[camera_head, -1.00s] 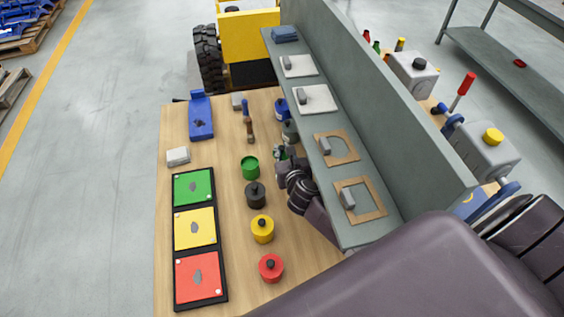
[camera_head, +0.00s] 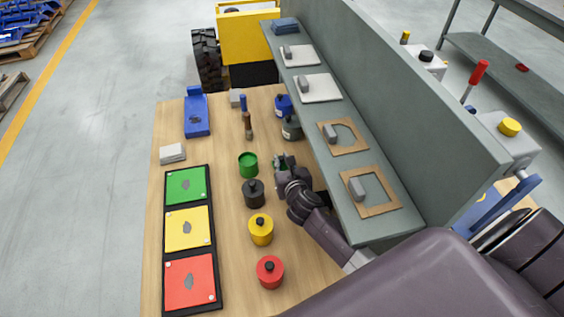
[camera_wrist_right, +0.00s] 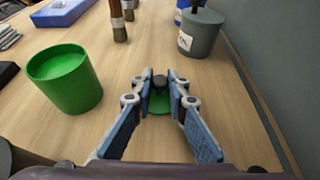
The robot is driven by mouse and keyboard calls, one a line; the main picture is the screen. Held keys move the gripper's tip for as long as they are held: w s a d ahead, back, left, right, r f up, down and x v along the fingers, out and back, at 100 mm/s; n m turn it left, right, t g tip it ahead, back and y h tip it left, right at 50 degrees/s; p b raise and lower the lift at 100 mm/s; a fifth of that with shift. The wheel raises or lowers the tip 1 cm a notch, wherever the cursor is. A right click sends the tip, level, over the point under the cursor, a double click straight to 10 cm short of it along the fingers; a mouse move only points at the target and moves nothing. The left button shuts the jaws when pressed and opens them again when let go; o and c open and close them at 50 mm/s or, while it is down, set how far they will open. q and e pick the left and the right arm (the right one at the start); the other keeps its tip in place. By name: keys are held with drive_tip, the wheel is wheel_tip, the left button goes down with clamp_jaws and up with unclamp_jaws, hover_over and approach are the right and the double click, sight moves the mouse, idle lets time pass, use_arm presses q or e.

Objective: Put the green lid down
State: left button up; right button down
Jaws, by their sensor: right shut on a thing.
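My right gripper (camera_wrist_right: 159,88) is shut on the dark knob of the green lid (camera_wrist_right: 160,104). The lid shows as a small green disc between the fingers, low over the wooden table; I cannot tell whether it touches the wood. In the head view my right gripper (camera_head: 284,162) is beside the shelf, and the lid is mostly hidden. The open green can (camera_head: 248,164) stands to its left, apart from the gripper; it also shows in the wrist view (camera_wrist_right: 66,80). My left gripper is not in view.
Black (camera_head: 253,192), yellow (camera_head: 261,229) and red (camera_head: 270,271) lidded cans stand in front of the green one. A grey can (camera_wrist_right: 201,34) and brushes (camera_head: 247,124) are behind. The grey shelf (camera_head: 354,229) overhangs on the right. Bare wood surrounds the lid.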

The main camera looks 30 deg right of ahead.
drive_tip(key=shift+f, duration=0.1)
drive_tip(key=c, duration=1.9)
unclamp_jaws()
drive_tip(key=shift+s+r, duration=0.2)
drive_tip(key=v, duration=1.1)
drive_tip(key=shift+s+a+r, duration=0.15)
drive_tip(key=shift+s+a, duration=0.05)
drive_tip(key=shift+s, duration=0.1)
